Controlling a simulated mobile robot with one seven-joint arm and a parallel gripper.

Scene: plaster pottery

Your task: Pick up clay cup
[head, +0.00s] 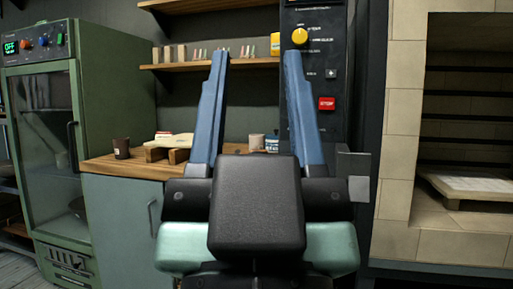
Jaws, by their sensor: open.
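A small dark brown cup (121,149) stands upright at the left end of the wooden counter (100,165). A pale cup (257,142) and a cup or jar with a dark band (272,144) stand farther right on the counter, seen between my fingers. I cannot tell which of these is the clay cup. My gripper (257,56) is open and empty, its two blue fingers pointing up in the middle of the view. It is apart from the cups, and its body hides part of the counter.
A pale slab on wooden blocks (170,146) lies beside the brown cup. A green glass-door cabinet (62,150) stands left. Shelves (178,66) hang above the counter. A dark control panel (320,70) and an open brick kiln (400,150) stand right.

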